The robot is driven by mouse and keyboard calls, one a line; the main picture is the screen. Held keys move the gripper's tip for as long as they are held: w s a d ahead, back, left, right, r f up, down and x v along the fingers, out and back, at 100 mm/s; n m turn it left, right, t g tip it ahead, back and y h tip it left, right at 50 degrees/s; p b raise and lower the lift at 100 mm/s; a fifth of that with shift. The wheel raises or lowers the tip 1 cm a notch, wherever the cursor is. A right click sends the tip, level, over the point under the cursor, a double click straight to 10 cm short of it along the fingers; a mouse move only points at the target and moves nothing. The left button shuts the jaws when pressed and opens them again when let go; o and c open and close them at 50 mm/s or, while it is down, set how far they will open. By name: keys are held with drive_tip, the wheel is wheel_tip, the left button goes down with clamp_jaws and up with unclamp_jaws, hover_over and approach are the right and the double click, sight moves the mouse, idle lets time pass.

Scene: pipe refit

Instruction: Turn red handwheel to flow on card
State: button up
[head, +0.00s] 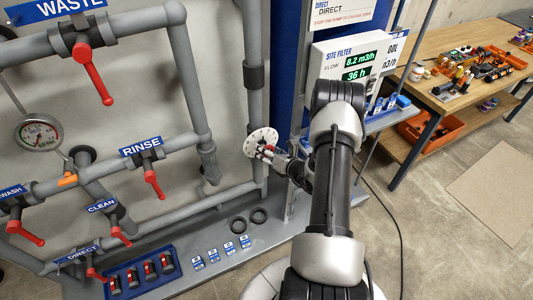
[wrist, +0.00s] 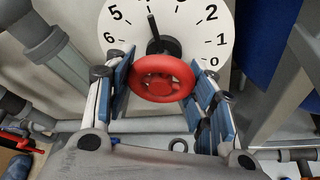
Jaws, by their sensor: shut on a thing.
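The red handwheel (wrist: 163,78) sits in front of a white numbered dial (wrist: 185,25). My gripper (wrist: 162,90) is shut on it, with one blue-padded finger on each side of the rim. A black pointer (wrist: 153,28) on the dial points up, roughly between the 5 and the 2; the numbers at the top edge are cut off. In the head view the dial (head: 261,141) is on the grey pipe, and my gripper (head: 272,154) is at it, mostly hiding the wheel. The site filter display (head: 359,60) reads flow 8.2 m3/h and 36 h. A card (head: 343,13) above reads DIRECT.
Grey pipes with red lever valves (head: 152,178) and a pressure gauge (head: 38,132) fill the left. A wooden workbench (head: 455,104) stands at the right.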

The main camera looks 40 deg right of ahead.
drive_tip(key=m+t+y+b, duration=0.1)
drive_tip(key=m, duration=0.2)
drive_tip(key=shift+y, duration=0.4)
drive_tip(key=shift+m+t+y+b, duration=0.3)
drive_tip(key=shift+m+b, duration=0.1)
drive_tip(key=shift+m, duration=0.6)
drive_tip(key=shift+r, duration=0.1)
drive_tip(key=o, duration=1.1)
drive_tip(key=shift+c, duration=0.2)
drive_tip(key=v, duration=1.2)
